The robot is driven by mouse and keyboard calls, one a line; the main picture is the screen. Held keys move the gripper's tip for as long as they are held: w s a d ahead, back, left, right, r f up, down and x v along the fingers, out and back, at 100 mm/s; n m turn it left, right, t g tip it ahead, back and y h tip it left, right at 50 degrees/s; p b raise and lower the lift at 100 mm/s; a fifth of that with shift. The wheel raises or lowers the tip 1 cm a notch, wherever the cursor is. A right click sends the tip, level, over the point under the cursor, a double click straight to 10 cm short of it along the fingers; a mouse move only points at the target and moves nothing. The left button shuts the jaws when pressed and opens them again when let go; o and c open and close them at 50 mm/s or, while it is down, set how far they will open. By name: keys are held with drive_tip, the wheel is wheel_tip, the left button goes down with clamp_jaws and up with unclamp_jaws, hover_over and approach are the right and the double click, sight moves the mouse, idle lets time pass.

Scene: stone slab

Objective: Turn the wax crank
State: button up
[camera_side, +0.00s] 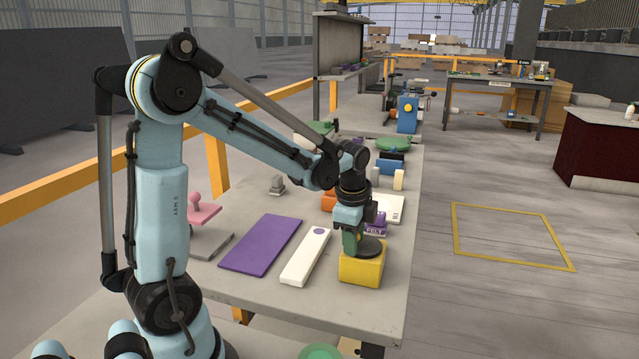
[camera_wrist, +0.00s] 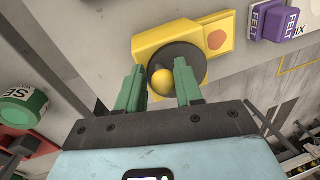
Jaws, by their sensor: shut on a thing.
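The wax crank is a yellow box (camera_side: 362,272) with a dark round disc (camera_side: 372,246) on top, on the slab near its front right. In the wrist view the yellow box (camera_wrist: 152,38) has an orange spot on one end, and the dark disc (camera_wrist: 197,62) carries a yellow knob (camera_wrist: 162,83). My gripper (camera_side: 353,242) points down at the disc. In the wrist view my gripper's green fingers (camera_wrist: 160,76) stand on either side of the knob and are shut on it. The side view hides the knob behind the fingers.
A purple block marked FELT (camera_side: 377,226) stands just behind the crank. A long white board (camera_side: 305,257) and a flat purple panel (camera_side: 261,244) lie to its left. A pink-handled tool (camera_side: 202,211) is further left. Bare slab lies in front of the crank.

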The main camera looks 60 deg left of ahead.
drive_tip(key=m, duration=0.1)
drive_tip(key=a+m, duration=0.1)
drive_tip(key=m, duration=0.2)
drive_tip(key=shift+w+a+m+t+h, duration=0.3)
drive_tip(key=m, duration=0.3)
drive_tip(key=shift+w+a+m+h, duration=0.25)
drive_tip(key=shift+m+h, duration=0.15)
drive_tip(key=m, duration=0.3)
drive_tip(key=w+m, duration=0.1)
drive_tip(key=shift+a+h, duration=0.3)
drive_tip(key=shift+h, duration=0.1)
drive_tip(key=shift+w+a+m+h, duration=0.15)
drive_tip(key=shift+w+m, duration=0.1)
drive_tip(key=shift+m, duration=1)
drive_tip(key=shift+w+d+m+h, duration=0.1)
drive_tip(key=shift+w+m+h, duration=0.1)
drive_tip(key=shift+m, duration=1.05)
drive_tip(key=shift+g, duration=0.4)
drive_tip(key=o, duration=0.9)
drive_tip(key=shift+c, duration=0.2)
drive_tip(key=shift+s, duration=0.1)
drive_tip(key=shift+a, duration=0.1)
